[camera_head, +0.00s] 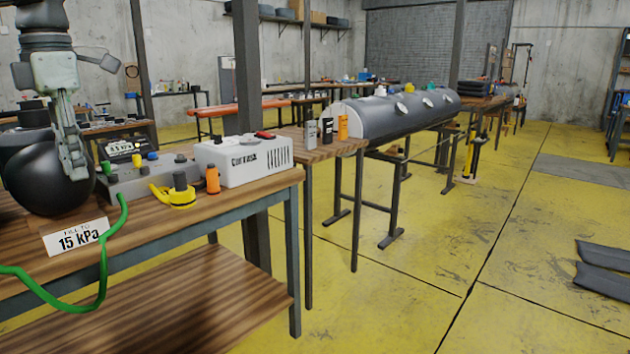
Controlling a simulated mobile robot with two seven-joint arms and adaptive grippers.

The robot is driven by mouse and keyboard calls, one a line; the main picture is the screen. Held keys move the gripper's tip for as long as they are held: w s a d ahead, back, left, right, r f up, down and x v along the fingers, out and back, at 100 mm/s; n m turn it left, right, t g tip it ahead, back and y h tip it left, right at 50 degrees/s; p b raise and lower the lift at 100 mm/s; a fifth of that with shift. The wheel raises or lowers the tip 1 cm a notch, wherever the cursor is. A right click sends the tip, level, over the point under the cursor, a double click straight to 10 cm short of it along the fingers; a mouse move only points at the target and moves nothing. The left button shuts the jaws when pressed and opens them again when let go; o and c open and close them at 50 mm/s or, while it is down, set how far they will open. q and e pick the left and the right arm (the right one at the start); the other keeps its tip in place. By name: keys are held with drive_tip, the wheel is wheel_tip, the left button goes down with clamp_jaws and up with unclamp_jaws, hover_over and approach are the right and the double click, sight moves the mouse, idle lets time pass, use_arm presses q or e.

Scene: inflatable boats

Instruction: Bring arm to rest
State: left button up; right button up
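My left arm comes in at the upper left, and its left gripper (76,172) points down over the left end of the wooden workbench (245,192). The gripper is in front of a round black object (35,185) on the bench; I cannot tell whether they touch. The fingers look close together from this side, but any gap between them is not clear. Nothing is clearly seen held in them. My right gripper is not in view.
A grey box (135,184) with knobs, a white box (245,160), a yellow fitting (172,197) and an orange bottle (212,180) stand on the bench. A green hose (103,270) hangs past a "15 kPa" sign (75,239). A grey tube (400,113) rests beyond; yellow floor at right is mostly clear.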

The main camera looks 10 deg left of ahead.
use_arm(q)
drive_tip(key=w+d+f+n+t+h, duration=0.25)
drive_tip(key=w+f+t+h, duration=0.2)
drive_tip(key=f, duration=0.45)
drive_tip(key=w+d+f+n+t+h, duration=0.25)
drive_tip(key=w+f, duration=0.25)
drive_tip(key=f, duration=0.4)
wheel_tip(320, 180, down, 14)
drive_tip(key=w+a+n+t+y, duration=0.15)
drive_tip(key=n+t, duration=0.25)
drive_tip(key=n, duration=0.4)
drive_tip(key=a+n+t+y, duration=0.1)
drive_tip(key=n+t+y, duration=0.25)
drive_tip(key=n, duration=0.45)
drive_tip(key=s+d+f+n+g+y, duration=0.2)
drive_tip(key=s+f+n+g+y, duration=0.1)
drive_tip(key=s+f+n, duration=0.55)
drive_tip(key=s+d+f+n+g+y, duration=0.25)
drive_tip(key=s+f+n, duration=0.25)
drive_tip(key=f, duration=0.6)
drive_tip(key=s+d+f+n+g+h, duration=0.1)
drive_tip(key=s+d+f+n+g, duration=0.1)
drive_tip(key=s+d, duration=0.4)
drive_tip(key=s+d+f+n+g+h, duration=0.1)
drive_tip(key=s+d+f+n+g, duration=0.2)
drive_tip(key=s+d+f, duration=0.3)
drive_tip(key=shift+s+d+f+g, duration=0.35)
drive_tip(key=shift+s+d, duration=0.3)
drive_tip(key=shift+d, duration=0.5)
